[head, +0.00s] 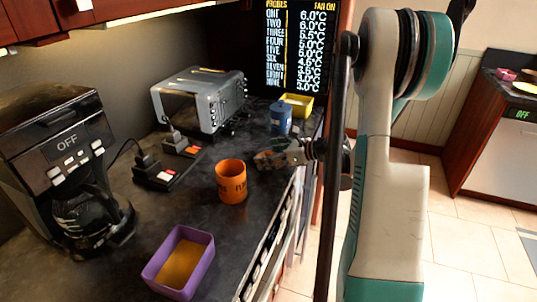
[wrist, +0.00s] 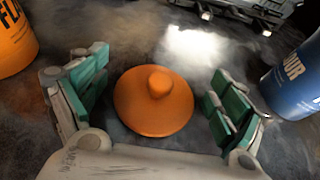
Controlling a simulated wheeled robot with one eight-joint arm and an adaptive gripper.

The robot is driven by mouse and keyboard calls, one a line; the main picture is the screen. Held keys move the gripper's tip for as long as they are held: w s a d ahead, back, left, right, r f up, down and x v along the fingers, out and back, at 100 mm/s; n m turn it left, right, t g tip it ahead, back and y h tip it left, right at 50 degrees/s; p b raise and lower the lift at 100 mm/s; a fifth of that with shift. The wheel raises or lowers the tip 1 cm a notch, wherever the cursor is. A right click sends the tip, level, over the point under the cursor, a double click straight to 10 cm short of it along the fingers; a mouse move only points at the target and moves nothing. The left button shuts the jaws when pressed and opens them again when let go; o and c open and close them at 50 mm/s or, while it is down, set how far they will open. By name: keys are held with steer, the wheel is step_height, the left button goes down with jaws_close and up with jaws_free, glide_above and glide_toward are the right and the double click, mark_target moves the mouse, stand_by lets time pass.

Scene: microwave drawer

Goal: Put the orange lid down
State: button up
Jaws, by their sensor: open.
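The orange lid (wrist: 153,103), round with a knob on top, shows in the wrist view between the two fingers of my gripper (wrist: 158,75). It appears to lie flat, knob up, on the dark counter, with a gap on each side to the green finger pads. In the head view my gripper (head: 268,160) is low over the counter, right of the orange canister (head: 231,184), and I cannot make out the lid there. The canister stands upright with its top open. It also shows at the left edge of the wrist view (wrist: 14,42).
A blue canister (head: 281,118) stands just behind my gripper. A yellow container (head: 297,105) and a toaster (head: 200,101) are farther back. A purple box (head: 180,262) is in front, a coffee maker (head: 62,160) at left. The counter's edge runs close on the right.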

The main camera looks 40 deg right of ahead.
steer(key=shift+s+d+r+p, duration=0.15)
steer(key=shift+s+r+p, duration=0.05)
steer(key=shift+r+p, duration=0.15)
steer(key=p+v, duration=0.2)
steer(key=v, duration=0.9)
steer(key=shift+s+p, duration=0.15)
steer(key=shift+p, duration=0.25)
